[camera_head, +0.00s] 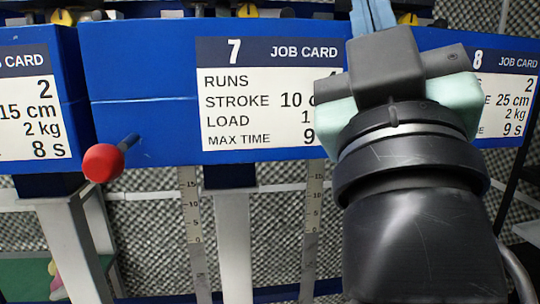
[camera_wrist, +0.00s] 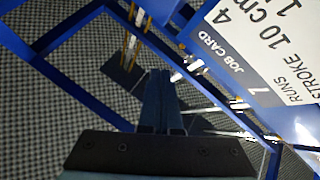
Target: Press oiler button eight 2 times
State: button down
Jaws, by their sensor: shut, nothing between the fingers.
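My gripper (camera_head: 371,16) points away from me at the upper right of the head view, its blue fingers together and empty. In the wrist view the closed fingers (camera_wrist: 161,85) reach up from the bottom middle, with nothing between them. The job card numbered 8 (camera_head: 508,95) is on the blue panel at the right, its left part hidden behind my wrist. Small yellow parts show along the top edge, one (camera_head: 408,18) just right of my fingers. I cannot tell whether that is oiler button eight; no button marked eight is readable.
A job card numbered 7 (camera_head: 255,95) is on the blue panel left of my wrist, and also shows in the wrist view (camera_wrist: 275,65). A red knob (camera_head: 103,162) on a rod sticks out below it at the left. Blue frame bars (camera_wrist: 60,30) cross the wrist view.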

jog(key=s+a+f+m+t+y+b, duration=0.1)
jog(key=s+a+f+m+y+b, duration=0.1)
jog(key=a+f, duration=0.4)
jog(key=s+a+y+b, duration=0.1)
jog(key=s+a+y, duration=0.1)
jog(key=a, duration=0.1)
jog(key=shift+a+f+m+t, duration=0.15)
jog(key=shift+f+m+t, duration=0.15)
jog(key=shift+f, duration=0.1)
